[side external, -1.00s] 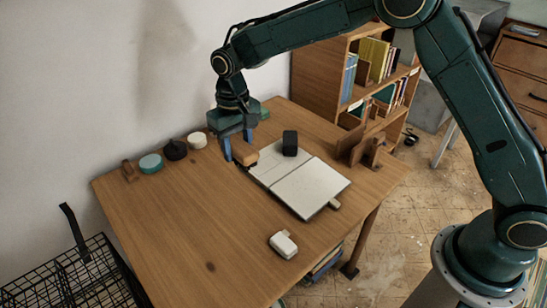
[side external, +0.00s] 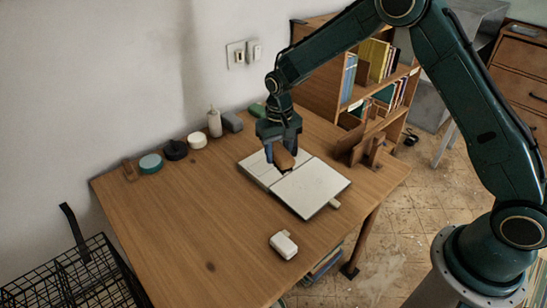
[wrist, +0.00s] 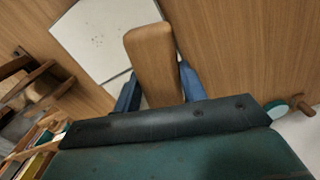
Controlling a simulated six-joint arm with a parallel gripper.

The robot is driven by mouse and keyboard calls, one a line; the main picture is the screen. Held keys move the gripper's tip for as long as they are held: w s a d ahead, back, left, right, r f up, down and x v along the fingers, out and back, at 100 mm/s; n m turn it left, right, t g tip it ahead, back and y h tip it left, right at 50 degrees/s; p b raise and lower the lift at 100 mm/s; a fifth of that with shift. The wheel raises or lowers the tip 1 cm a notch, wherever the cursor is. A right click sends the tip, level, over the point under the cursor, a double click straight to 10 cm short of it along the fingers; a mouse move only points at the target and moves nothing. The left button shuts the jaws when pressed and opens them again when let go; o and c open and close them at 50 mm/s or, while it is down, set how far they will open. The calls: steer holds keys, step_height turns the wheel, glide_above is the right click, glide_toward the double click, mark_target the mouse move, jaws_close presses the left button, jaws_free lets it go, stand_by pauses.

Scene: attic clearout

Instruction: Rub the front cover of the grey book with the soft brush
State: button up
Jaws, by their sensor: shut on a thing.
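The pale grey book (side external: 312,188) lies flat on the table, showing two light panels with a dividing line. In the wrist view its pale surface (wrist: 95,35) has a few small dark specks. My gripper (side external: 281,156) is shut on the wooden body of the soft brush (side external: 285,158), over the line between the panels. The brush's wooden body (wrist: 152,60) also sticks out between the blue fingers in the wrist view. Something dark shows under the brush; I cannot tell whether it is bristles or whether they touch the book.
The wooden table (side external: 190,220) is clear at front left. A white object (side external: 284,245) lies near the front edge. A wooden stand (side external: 366,150) is right of the book. Along the wall are a teal round (side external: 150,163), a black item (side external: 175,150) and a white bottle (side external: 214,122).

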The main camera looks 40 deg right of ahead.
steer(key=shift+m, duration=0.8)
steer(key=d+f, duration=0.1)
steer(key=d, duration=0.1)
steer(key=s+d+f, duration=0.1)
steer(key=d, duration=0.1)
steer(key=s+d+f, duration=0.1)
steer(key=d, duration=0.1)
steer(key=shift+s+f, duration=0.1)
steer(key=shift+f, duration=0.25)
steer(key=shift+f, duration=0.15)
steer(key=shift+f, duration=2.35)
steer(key=shift+f, duration=0.35)
steer(key=shift+s, duration=0.1)
steer(key=shift+s+f, duration=0.15)
steer(key=shift+s, duration=1.2)
